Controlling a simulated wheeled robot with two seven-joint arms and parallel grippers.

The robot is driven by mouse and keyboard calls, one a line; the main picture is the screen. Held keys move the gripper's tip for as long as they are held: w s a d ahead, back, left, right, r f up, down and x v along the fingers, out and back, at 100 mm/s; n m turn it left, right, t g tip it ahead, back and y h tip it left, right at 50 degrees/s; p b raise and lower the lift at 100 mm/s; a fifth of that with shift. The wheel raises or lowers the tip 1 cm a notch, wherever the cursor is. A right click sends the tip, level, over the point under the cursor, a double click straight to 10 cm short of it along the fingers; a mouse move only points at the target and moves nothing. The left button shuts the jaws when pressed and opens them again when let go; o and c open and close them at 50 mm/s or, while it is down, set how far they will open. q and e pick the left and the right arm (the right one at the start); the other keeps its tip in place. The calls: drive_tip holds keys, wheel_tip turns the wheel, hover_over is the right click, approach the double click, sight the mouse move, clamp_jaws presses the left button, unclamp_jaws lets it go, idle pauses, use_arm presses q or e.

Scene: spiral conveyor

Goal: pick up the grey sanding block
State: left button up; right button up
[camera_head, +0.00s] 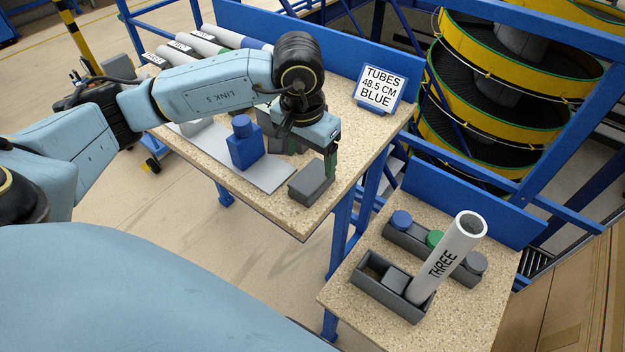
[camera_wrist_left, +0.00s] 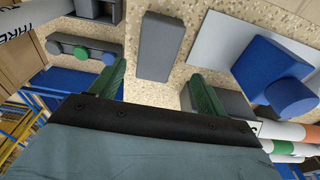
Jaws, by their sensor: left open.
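The grey sanding block (camera_head: 311,184) lies on the speckled table near its front right corner. In the left wrist view the block (camera_wrist_left: 160,47) lies ahead of the fingertips, roughly in line with the gap between them, and nothing grips it. My left gripper (camera_head: 318,160) is above and just behind the block in the head view. Its green fingers are spread and empty in the left wrist view (camera_wrist_left: 160,82). One finger shows clearly in the head view; the other is mostly hidden. My right gripper is not in view.
A blue block with a round knob (camera_head: 245,145) stands on a grey sheet (camera_head: 270,178) to the left. A blue sign (camera_head: 380,89) stands at the back. A lower table (camera_head: 345,292) holds a grey tray (camera_head: 368,290) and a tilted tube (camera_head: 447,258).

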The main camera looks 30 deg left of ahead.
sight(312, 175)
use_arm(q)
drive_tip(key=shift+d+f, duration=0.15)
drive_tip(key=shift+f, duration=1.45)
drive_tip(key=shift+d+f, duration=0.15)
drive_tip(key=shift+f, duration=1.4)
drive_tip(key=shift+c, duration=0.2)
drive_tip(key=c, duration=1.1)
wheel_tip(312, 175, up, 10)
drive_tip(key=shift+r+p, duration=0.1)
drive_tip(key=shift+p, duration=0.2)
